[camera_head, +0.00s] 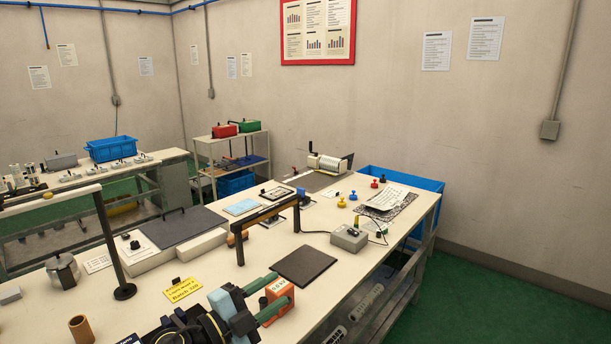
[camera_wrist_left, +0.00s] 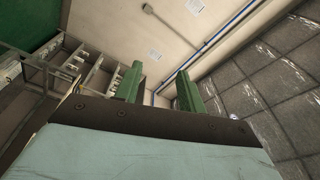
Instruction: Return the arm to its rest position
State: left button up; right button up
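My left gripper (camera_head: 272,294) is at the bottom middle of the head view, with a light blue body and dark green fingers, over the front part of the workbench (camera_head: 215,258). The fingers are spread apart. An orange block with a weight label (camera_head: 281,291) shows between and beyond them in the head view. In the left wrist view the gripper (camera_wrist_left: 159,88) has a clear gap between its two green fingers, with only wall behind and nothing held. That view is tilted and takes in wall and ceiling. My right gripper is in neither view.
Near the gripper are a dark square plate (camera_head: 304,266), a yellow sign (camera_head: 183,289), a black-and-brown stand (camera_head: 267,214) and a grey box with a knob (camera_head: 349,238). A metal pot (camera_head: 63,271) and brown cup (camera_head: 81,329) stand left. Green floor is free at right.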

pick_arm(q)
jog(key=s+a+f+n+y, duration=0.55)
jog(key=a+n+y, duration=0.2)
jog(key=n, duration=0.25)
jog(key=s+a+f+n+y, duration=0.4)
jog(key=s+a+n+y, duration=0.25)
jog(key=n+y, duration=0.2)
jog(key=s+a+f+n+g+h, duration=0.1)
jog(key=s+f+g, duration=0.35)
jog(key=s, duration=0.55)
jog(key=s+f+n+g+h, duration=0.1)
jog(key=s+f+g, duration=0.3)
jog(key=s, duration=0.6)
notch_tip(320, 180, down, 24)
jog(key=s+g, duration=0.2)
jog(key=s, duration=0.1)
jog(key=s+a+f+g, duration=0.1)
jog(key=s+a+f, duration=0.2)
jog(key=s+f, duration=1.1)
jog(key=shift+s+f, duration=0.35)
jog(key=shift+s, duration=0.7)
